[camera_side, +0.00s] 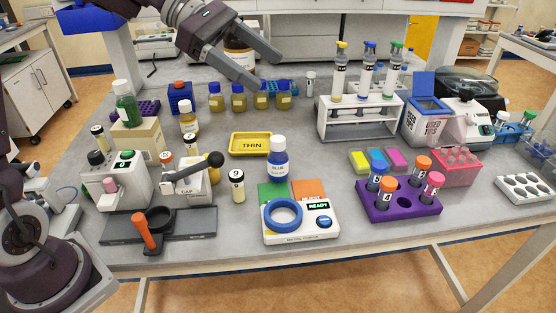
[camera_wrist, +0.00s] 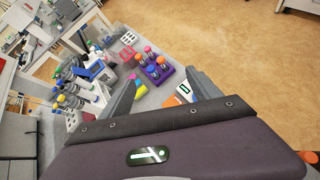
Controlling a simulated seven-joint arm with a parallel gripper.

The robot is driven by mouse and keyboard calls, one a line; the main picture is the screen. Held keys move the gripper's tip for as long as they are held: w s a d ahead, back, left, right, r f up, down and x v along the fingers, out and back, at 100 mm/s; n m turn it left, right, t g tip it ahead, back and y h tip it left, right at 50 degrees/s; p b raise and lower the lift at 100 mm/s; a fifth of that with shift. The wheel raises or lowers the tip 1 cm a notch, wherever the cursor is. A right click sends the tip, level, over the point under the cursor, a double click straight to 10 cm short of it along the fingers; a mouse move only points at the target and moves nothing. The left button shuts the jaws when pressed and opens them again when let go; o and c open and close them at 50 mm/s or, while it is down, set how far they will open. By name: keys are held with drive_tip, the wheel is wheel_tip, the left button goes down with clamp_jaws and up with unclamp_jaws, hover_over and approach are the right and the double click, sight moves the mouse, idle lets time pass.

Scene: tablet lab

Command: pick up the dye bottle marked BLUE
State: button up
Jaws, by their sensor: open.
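The dye bottle marked BLUE (camera_side: 279,168) stands upright near the middle front of the bench in the side view. It has a white cap and blue contents, and stands by the green patch (camera_side: 270,191) behind the ring device. My gripper (camera_side: 268,68) is at the top of the side view, high above the back of the bench and well apart from the bottle. Its two fingers are spread with nothing visible between them. In the wrist view the fingers (camera_wrist: 163,78) frame part of the bench, and I cannot make out the BLUE bottle there.
The white READY device with a blue ring (camera_side: 283,214) lies before the bottle. A yellow THIN tray (camera_side: 251,143) is behind it, a numbered vial (camera_side: 237,186) to its left. A purple rack (camera_side: 403,207) with several capped tubes is at right. A green bottle (camera_side: 125,108) stands at left.

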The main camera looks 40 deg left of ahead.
sight(278, 159)
drive_tip(key=w+a+f+n+t+h, duration=0.1)
drive_tip(key=w+a+f+n+t, duration=0.1)
drive_tip(key=w+a+f+n, duration=0.3)
drive_tip(key=shift+m, duration=0.3)
drive_tip(key=f, duration=0.6)
drive_tip(key=d+f, duration=0.1)
drive_tip(key=f, duration=1.2)
drive_tip(key=shift+w+d+f, duration=0.1)
drive_tip(key=shift+w+d, duration=0.05)
drive_tip(key=shift+w, duration=0.15)
drive_tip(key=x, duration=0.7)
drive_tip(key=shift+f, duration=0.35)
clamp_jaws()
drive_tip(key=shift+r, duration=0.15)
